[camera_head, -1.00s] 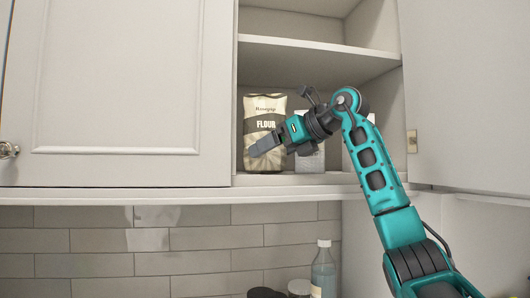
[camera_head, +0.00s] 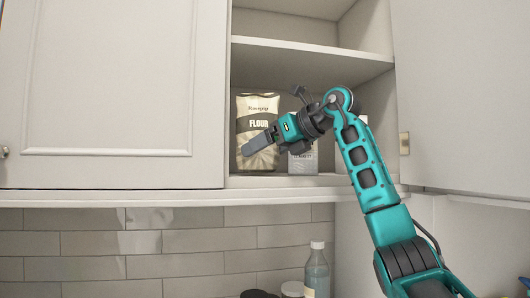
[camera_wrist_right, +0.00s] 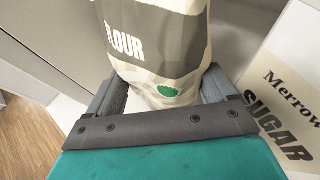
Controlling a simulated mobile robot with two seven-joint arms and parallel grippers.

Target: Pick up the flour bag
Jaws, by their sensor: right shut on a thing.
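The flour bag (camera_head: 257,117), cream with a dark band reading FLOUR, stands upright on the lower shelf of the open cabinet. My right gripper (camera_head: 262,146) reaches in from the right and is shut on the bag's lower part. In the right wrist view the flour bag (camera_wrist_right: 155,45) sits between the two fingers of my right gripper (camera_wrist_right: 160,100), one on each side. Part of the bag is hidden behind the near finger in the head view. My left gripper is not in view.
A sugar package (camera_wrist_right: 283,90) stands close to the right of the bag; it also shows behind my gripper in the head view (camera_head: 303,161). The cabinet's closed left door (camera_head: 110,90) and open right door (camera_head: 460,100) flank the opening. A bottle (camera_head: 317,270) stands below.

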